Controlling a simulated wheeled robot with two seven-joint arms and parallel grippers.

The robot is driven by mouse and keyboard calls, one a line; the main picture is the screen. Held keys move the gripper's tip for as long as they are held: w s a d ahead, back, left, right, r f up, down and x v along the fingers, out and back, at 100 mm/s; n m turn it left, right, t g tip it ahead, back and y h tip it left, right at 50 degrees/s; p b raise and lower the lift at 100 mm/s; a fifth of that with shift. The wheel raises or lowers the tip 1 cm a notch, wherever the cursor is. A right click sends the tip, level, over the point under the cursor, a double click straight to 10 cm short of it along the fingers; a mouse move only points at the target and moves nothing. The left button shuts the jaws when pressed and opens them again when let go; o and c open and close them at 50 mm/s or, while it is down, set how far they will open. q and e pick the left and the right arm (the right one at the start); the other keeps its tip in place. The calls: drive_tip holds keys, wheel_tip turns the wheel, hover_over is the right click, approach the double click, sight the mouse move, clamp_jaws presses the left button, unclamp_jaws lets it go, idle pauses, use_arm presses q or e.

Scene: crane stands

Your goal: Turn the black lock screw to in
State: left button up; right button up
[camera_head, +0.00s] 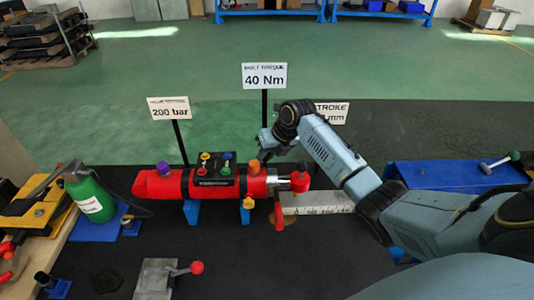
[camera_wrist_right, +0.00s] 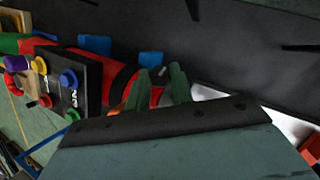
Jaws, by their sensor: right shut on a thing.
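A red cylinder (camera_head: 218,188) lies on blue supports and carries a black block (camera_head: 213,180) with coloured knobs. My right gripper (camera_head: 268,148) is at the right end of this cylinder, beside an orange knob (camera_head: 253,167). In the right wrist view its two greenish fingers (camera_wrist_right: 164,88) are close together over the red body. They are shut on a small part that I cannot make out. I cannot pick out the black lock screw for certain; the gripper hides part of that end. My left gripper is not in view.
A grey scale bar (camera_head: 318,203) extends right of the cylinder. A green bottle (camera_head: 90,198) stands at the left, and a grey plate with a red-knobbed lever (camera_head: 155,280) lies in front. A blue box (camera_head: 450,176) is at the right. Signs stand behind the cylinder.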

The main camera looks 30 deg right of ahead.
clamp_jaws()
drive_tip(key=shift+r+h+p, duration=0.15)
drive_tip(key=shift+h+p, duration=0.15)
drive_tip(key=shift+p, duration=0.4)
drive_tip(key=m+h+p, duration=0.2)
drive_tip(key=p, duration=0.1)
drive_tip(key=m+g+p, duration=0.1)
drive_tip(key=shift+w+a+r+m+h+p, duration=0.1)
drive_tip(key=shift+a+r+m+h+p, duration=0.05)
drive_tip(key=shift+a+m+h+p, duration=0.2)
drive_tip(key=shift+w+m+g+h+p, duration=0.1)
drive_tip(key=shift+m+g+h+p, duration=0.4)
drive_tip(key=shift+m+h+p, duration=0.4)
drive_tip(key=shift+w+a+f+m+g+h, duration=0.1)
drive_tip(key=shift+f+m+g+h, duration=0.1)
drive_tip(key=shift+m+g+h, duration=0.55)
drive_tip(key=shift+w+a+f+m+g+h+b, duration=0.15)
drive_tip(key=shift+m+g+h+b, duration=0.15)
drive_tip(key=shift+m+b, duration=0.5)
drive_tip(key=m+g+h+b, duration=0.1)
drive_tip(key=m+g+b, duration=0.1)
drive_tip(key=b, duration=0.2)
drive_tip(key=shift+f, duration=0.15)
drive_tip(key=shift+m+g+h+b, duration=0.3)
drive_tip(key=shift+m+g+b, duration=0.4)
drive_tip(key=shift+b, duration=0.75)
